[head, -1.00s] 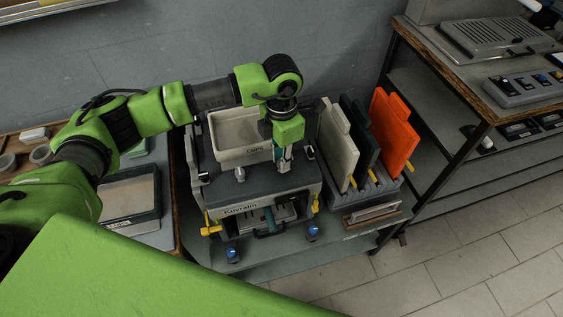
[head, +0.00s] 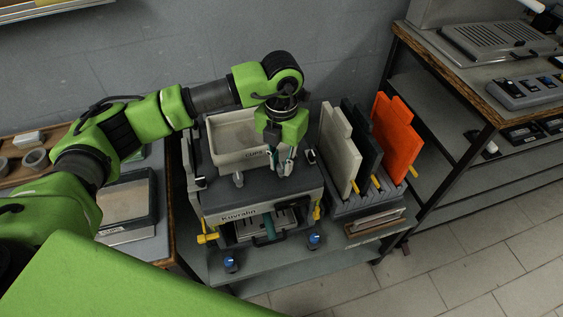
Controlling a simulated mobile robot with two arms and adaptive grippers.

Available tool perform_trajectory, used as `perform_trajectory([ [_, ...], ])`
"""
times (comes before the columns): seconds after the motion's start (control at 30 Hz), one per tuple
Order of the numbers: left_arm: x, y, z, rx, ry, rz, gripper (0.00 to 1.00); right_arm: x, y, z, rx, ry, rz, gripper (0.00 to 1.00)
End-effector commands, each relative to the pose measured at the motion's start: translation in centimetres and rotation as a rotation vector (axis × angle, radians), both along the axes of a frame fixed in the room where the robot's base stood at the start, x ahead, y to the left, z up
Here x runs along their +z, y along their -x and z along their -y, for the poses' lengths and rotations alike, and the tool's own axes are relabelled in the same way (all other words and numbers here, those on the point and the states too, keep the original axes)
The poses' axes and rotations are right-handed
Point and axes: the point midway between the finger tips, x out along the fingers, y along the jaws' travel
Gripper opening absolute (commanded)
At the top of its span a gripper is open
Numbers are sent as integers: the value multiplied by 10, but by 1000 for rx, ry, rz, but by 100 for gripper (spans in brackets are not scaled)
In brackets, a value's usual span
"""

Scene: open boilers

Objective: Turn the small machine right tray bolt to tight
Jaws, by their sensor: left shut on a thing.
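The small machine (head: 240,199) stands on a grey bench, with a white tray (head: 228,157) set into its top. My left gripper (head: 281,168) points down at the tray's front right corner, its two fingers showing on either side. It is shut on the right tray bolt, which is mostly hidden between the fingers. The matching left tray bolt (head: 238,178) stands in plain view at the tray's front left. My right gripper is not in view.
White, dark and orange boards (head: 397,138) stand upright in a rack close to the machine's right. Yellow levers (head: 207,238) and blue knobs (head: 231,264) are at the machine's front. A wooden-edged shelf (head: 450,78) stands further right.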

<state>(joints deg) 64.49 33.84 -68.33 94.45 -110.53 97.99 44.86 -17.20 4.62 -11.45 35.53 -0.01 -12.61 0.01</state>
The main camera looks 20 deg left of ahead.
Motion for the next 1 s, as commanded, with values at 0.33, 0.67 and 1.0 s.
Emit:
perform_trajectory([
  [0.33, 2, -2, 0, 6, 1, 5, 0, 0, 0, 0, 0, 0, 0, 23],
  [0.67, 1, -1, 0, 4, 1, 3, 34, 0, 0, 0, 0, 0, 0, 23],
  [1.0, 26, -2, 0, 3, 1, 6, 34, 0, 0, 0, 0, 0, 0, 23],
])
